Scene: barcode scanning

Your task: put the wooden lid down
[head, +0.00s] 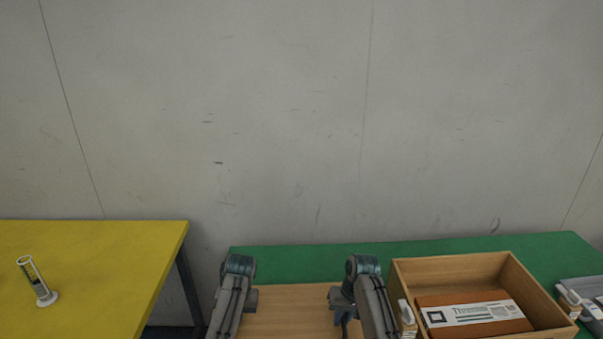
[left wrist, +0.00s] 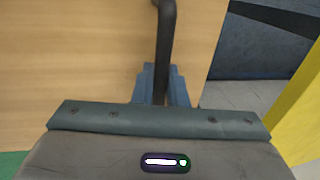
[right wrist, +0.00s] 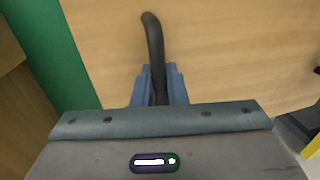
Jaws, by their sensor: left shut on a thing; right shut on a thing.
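The wooden lid (head: 290,308) is a flat light-brown board between my two arms, at the left end of the green table. It also fills much of the left wrist view (left wrist: 75,50) and the right wrist view (right wrist: 220,50). My left gripper (left wrist: 162,88) is shut on one dark curved handle (left wrist: 166,30) of the lid. My right gripper (right wrist: 156,88) is shut on the other dark handle (right wrist: 152,35). The lid's near edge is cut off in the head view. I cannot tell whether the lid touches the table.
An open wooden box (head: 450,268) stands right of the lid on the green table (head: 300,262), holding a brown package (head: 510,325) with a printed label. A grey tray (head: 585,286) is at far right. A yellow table (head: 110,255) with a white-based cylinder (head: 36,280) stands left, across a gap.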

